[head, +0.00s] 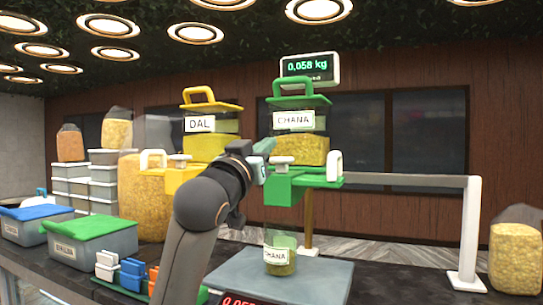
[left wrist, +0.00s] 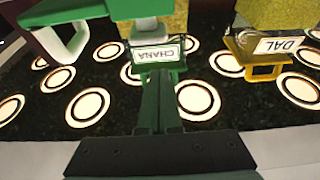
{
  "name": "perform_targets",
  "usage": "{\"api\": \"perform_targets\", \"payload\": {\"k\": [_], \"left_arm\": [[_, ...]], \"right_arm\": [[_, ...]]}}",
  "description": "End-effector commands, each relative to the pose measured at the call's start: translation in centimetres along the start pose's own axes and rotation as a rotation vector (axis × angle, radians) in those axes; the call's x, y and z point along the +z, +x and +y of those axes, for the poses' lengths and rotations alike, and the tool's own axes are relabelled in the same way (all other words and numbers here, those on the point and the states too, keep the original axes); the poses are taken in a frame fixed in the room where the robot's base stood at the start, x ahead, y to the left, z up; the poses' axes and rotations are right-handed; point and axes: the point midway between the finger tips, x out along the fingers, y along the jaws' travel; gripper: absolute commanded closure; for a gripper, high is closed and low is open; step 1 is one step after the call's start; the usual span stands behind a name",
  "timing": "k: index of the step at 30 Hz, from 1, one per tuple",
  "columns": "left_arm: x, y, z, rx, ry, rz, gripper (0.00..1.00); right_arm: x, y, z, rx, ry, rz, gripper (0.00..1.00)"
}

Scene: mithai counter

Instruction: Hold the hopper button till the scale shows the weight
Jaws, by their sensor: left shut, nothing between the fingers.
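The green CHANA hopper (head: 301,150) stands right of the yellow DAL hopper (head: 208,147). A white button-like knob (head: 283,160) sits on the green hopper's front, beside a white lever (head: 334,166). My left gripper (head: 264,147) is shut and empty at the green hopper's left front; I cannot tell whether it touches the knob. A CHANA jar (head: 279,262) with some yellow-green grain stands on the scale plate (head: 322,279), under the hopper. The upper display (head: 309,67) reads 0,058 kg. My right gripper is out of view.
A red-digit display (head: 238,301) is cut off at the bottom edge. Lidded tubs (head: 100,240) and a green tray of small coloured blocks stand left. A white-posted rail (head: 466,235) and a grain sack (head: 516,258) stand right. The counter right of the scale is clear.

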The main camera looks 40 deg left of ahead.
Motion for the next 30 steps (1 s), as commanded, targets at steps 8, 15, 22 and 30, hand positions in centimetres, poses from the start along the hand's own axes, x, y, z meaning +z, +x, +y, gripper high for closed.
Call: {"api": "perform_targets", "payload": {"k": [8,15,22,30], "left_arm": [[0.3,-5.7,-0.1,-0.002,0.001,0.004,1.00],[0.1,-7.9,-0.1,-0.003,0.000,0.001,1.00],[0.0,-8.1,-0.1,-0.003,0.000,0.001,1.00],[0.1,-8.0,-0.1,-0.003,0.000,0.001,1.00]], "right_arm": [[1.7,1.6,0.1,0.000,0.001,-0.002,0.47],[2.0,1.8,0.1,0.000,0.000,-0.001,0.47],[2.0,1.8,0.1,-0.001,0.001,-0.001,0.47],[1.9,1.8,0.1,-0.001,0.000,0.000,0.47]]}}
